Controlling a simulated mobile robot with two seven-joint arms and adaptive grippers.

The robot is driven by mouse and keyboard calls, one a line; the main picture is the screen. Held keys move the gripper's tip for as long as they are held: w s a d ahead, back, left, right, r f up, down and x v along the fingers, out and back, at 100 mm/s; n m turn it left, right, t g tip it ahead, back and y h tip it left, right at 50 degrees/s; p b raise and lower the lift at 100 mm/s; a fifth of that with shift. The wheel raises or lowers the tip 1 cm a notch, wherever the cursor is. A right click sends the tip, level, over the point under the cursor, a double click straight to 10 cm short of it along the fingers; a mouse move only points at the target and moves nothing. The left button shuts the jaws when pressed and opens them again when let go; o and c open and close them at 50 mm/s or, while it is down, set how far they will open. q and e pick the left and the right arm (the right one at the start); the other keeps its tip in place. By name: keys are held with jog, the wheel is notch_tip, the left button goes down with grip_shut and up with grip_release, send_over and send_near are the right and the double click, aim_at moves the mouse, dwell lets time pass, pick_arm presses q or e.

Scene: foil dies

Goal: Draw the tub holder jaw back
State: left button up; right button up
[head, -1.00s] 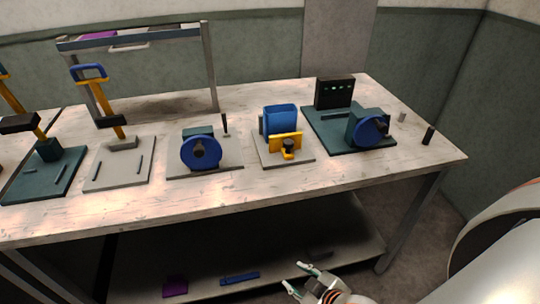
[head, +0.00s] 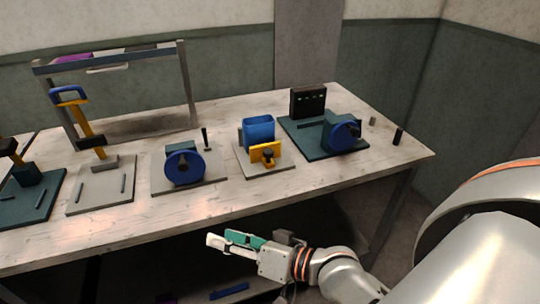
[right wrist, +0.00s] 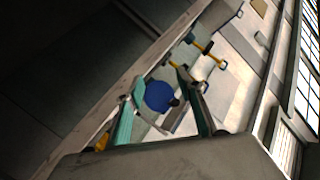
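The tub holder has a blue tub (head: 258,131) upright behind a yellow jaw (head: 265,152) with a dark and yellow knob in front, all on a light base plate (head: 283,168). I cannot tell whether the jaw touches the tub. My right gripper (head: 222,240) is in front of the table's front edge, lower than and left of the holder in the head view, apart from it. In the right wrist view its two fingers (right wrist: 158,78) are spread with nothing gripped; a blue wheel shows beyond them. My left gripper is not in view.
A blue-wheeled device (head: 184,166) stands left of the holder, and another blue wheel (head: 345,135) on a dark green plate (head: 318,147) stands right. Yellow-levered presses (head: 92,130) are at the left. A dark cylinder (head: 398,137) stands near the right edge. The front strip of tabletop (head: 150,225) is clear.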

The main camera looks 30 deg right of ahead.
jog(key=w+d+r+m+t+h, duration=0.1)
jog(key=w+d+r+m+t, duration=0.15)
jog(key=r+m, duration=0.45)
jog(key=w+d+r+m+t, duration=0.25)
jog(key=r+m+t, duration=0.2)
jog(key=m, duration=0.35)
jog(key=w+d+m+h, duration=0.2)
jog(key=d+m+h, duration=0.5)
jog(key=m, duration=0.4)
jog(key=m+g+h, duration=0.3)
jog(key=m+h, duration=0.1)
jog(key=m, duration=0.6)
send_near(270, 155)
jog(key=shift+w+r, duration=0.2)
jog(key=shift+w, duration=0.3)
jog(key=shift+w+r, duration=0.15)
jog(key=shift+w, duration=0.4)
jog(key=shift+w+d+f+m, duration=0.15)
jog(key=shift+f+m, duration=0.15)
jog(key=shift+m, duration=0.2)
jog(key=shift+w+d+h, duration=0.1)
jog(key=shift+w+h, duration=0.15)
jog(key=shift+h, duration=0.05)
jog(key=x, duration=0.7)
jog(key=shift+f+p, duration=0.1)
jog(key=shift+p, duration=0.25)
